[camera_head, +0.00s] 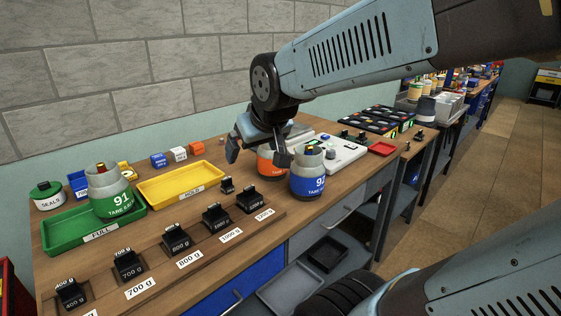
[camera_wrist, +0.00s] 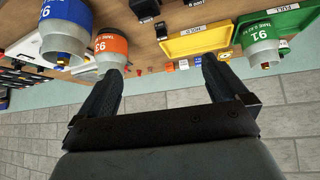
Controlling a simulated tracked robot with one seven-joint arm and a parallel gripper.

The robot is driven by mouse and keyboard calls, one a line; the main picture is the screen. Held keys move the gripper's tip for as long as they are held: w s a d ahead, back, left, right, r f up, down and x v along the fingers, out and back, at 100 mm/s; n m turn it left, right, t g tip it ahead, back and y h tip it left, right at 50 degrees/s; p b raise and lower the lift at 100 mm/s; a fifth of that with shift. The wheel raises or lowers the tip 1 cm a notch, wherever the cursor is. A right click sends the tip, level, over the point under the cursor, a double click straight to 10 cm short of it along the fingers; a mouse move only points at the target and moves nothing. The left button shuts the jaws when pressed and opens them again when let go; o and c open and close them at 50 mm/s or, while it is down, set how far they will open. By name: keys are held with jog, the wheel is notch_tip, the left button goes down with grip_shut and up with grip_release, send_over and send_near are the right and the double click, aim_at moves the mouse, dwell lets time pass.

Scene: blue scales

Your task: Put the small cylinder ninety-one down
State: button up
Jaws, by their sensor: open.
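The small cylinder ninety-one (camera_head: 108,191) has a grey top and a green band marked 91. It stands upright in the green tray (camera_head: 73,236) labelled FULL, at the left of the bench. In the wrist view the cylinder (camera_wrist: 262,46) is at upper right, in the green tray (camera_wrist: 303,17). My gripper (camera_head: 258,155) is open, well to the right of this cylinder, in front of an orange-banded cylinder (camera_head: 265,163). In the wrist view my gripper (camera_wrist: 163,67) has nothing between its fingers. My gripper partly hides the orange cylinder in the head view.
A blue-banded cylinder (camera_head: 307,176) stands close right of my gripper. A yellow tray (camera_head: 183,184) labelled HOLD lies empty between the green tray and my gripper. Several black weights, one being the 800 g weight (camera_head: 176,238), line the front edge. A white scale (camera_head: 337,152) is behind.

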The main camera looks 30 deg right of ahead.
jog(key=s+d+m+g, duration=0.1)
jog(key=s+g, duration=0.1)
jog(key=s, duration=0.7)
jog(key=shift+s+r, duration=0.2)
jog(key=shift+r, duration=0.05)
jog(key=shift+w+d, duration=0.1)
jog(key=shift+d, duration=0.05)
jog(key=shift+c, duration=0.2)
dwell(1.1)
